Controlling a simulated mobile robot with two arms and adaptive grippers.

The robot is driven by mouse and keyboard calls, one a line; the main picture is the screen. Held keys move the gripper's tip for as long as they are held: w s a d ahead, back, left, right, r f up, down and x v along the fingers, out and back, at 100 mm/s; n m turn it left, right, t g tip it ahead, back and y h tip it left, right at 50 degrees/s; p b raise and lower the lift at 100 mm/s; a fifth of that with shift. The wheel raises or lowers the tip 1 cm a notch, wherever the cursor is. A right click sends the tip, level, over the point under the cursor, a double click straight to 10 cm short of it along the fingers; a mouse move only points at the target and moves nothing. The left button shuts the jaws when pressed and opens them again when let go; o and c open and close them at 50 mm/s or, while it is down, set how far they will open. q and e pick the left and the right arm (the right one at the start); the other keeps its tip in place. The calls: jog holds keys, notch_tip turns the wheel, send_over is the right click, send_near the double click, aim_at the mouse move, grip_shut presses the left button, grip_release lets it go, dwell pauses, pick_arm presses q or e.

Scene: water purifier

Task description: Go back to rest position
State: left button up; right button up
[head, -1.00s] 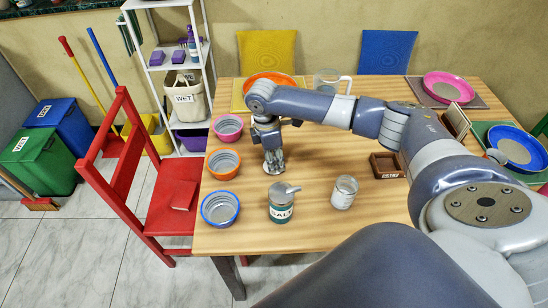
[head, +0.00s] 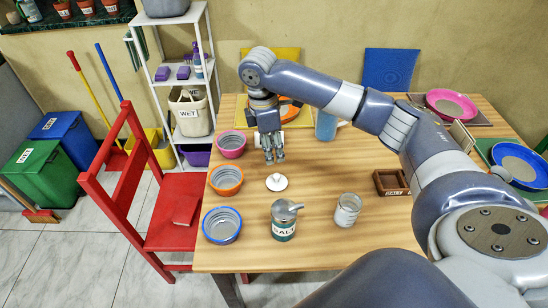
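My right arm reaches in from the right over the table. Its gripper (head: 273,160) points down above the table, behind a small white lid (head: 277,182) that lies on the wood. The fingertips look parted, with nothing visible between them. The lid appears clear of the fingers. My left gripper is not in view.
The table (head: 310,205) holds pink (head: 231,144), orange (head: 227,180) and blue (head: 222,225) bowls along its left side. A salt jar (head: 284,221), a glass jar (head: 347,210) and a small wooden box (head: 391,182) stand near the front. A blue jug (head: 326,126) is partly behind my arm.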

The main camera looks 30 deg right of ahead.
jog(key=shift+r, duration=0.3)
